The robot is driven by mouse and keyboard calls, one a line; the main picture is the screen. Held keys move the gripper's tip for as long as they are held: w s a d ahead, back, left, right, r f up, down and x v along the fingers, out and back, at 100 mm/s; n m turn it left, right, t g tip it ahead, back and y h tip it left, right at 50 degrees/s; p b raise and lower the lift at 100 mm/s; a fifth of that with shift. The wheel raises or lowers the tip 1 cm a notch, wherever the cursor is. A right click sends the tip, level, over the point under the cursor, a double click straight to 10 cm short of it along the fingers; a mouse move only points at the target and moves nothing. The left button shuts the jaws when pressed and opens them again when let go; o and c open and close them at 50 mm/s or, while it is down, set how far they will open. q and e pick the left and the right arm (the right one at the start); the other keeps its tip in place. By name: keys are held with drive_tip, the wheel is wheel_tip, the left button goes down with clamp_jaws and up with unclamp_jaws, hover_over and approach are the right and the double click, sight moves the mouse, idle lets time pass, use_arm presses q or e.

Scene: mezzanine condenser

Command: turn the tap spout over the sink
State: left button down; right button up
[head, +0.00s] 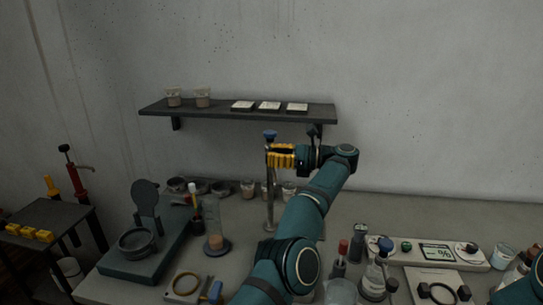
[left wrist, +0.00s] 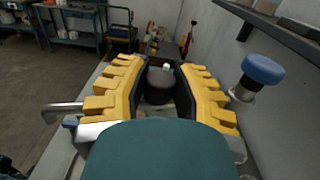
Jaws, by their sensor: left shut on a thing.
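The tap is a slim metal post (head: 269,205) standing upright on the bench, with a blue knob (head: 270,135) on top. The knob also shows at the right of the left wrist view (left wrist: 262,70). My left gripper (head: 280,156), with yellow ribbed fingers, is at the top of the post, just below the knob. It is shut on the tap spout (left wrist: 62,110), a bent metal tube whose end sticks out to the left of the fingers in the left wrist view. The fingers hide the spout's middle. I cannot make out the sink; my left arm covers part of the bench.
A dark wall shelf (head: 240,108) with jars and white trays hangs just above the gripper. A glass cylinder (head: 215,220) and a dark green stand (head: 150,250) are left of the tap. Bottles (head: 358,240) and an instrument panel (head: 430,255) crowd the right.

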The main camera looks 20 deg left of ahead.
use_arm(q)
drive_tip(key=shift+f, duration=0.3)
drive_tip(key=c, duration=0.7)
unclamp_jaws()
drive_tip(key=shift+s+d, duration=0.1)
drive_tip(key=shift+r, duration=0.2)
